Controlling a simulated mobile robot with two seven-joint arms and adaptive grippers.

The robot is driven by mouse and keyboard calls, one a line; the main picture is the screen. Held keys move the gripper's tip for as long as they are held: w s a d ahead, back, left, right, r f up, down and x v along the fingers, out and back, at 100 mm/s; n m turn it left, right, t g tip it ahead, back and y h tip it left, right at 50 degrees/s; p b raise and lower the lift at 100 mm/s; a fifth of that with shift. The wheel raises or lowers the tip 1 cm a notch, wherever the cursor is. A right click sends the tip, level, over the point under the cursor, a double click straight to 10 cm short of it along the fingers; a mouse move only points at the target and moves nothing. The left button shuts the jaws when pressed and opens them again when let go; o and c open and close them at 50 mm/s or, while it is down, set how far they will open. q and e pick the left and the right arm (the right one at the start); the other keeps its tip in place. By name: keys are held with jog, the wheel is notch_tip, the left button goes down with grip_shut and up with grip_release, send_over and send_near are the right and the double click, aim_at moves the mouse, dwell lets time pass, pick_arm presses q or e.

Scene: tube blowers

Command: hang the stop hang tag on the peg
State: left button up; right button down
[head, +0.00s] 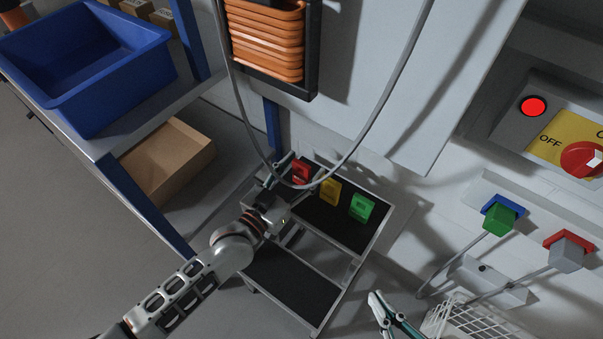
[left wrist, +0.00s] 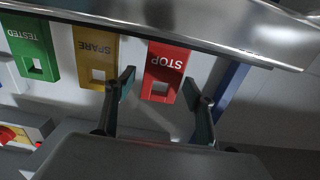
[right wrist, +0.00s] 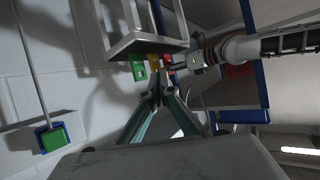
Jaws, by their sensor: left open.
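The red STOP hang tag (head: 301,172) is at the far left end of the cart's top shelf. In the left wrist view the STOP tag (left wrist: 167,62) shows its lettering upside down and a square hole. My left gripper (head: 287,168) is open at the tag, and its fingers (left wrist: 160,84) stand on either side of the hole end. I cannot tell whether they touch it. My right gripper (right wrist: 161,88) looks shut and empty, away from the tags; in the head view it is at the bottom (head: 384,307). I cannot make out the peg.
A yellow SPARE tag (head: 330,191) and green TESTED tag (head: 361,207) are right of the red one. A grey cable (head: 372,128) loops above the cart. A blue bin (head: 85,70) and cardboard box (head: 170,165) are left; a switch panel (head: 553,135) is right.

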pick_arm(q)
jog(key=c, duration=1)
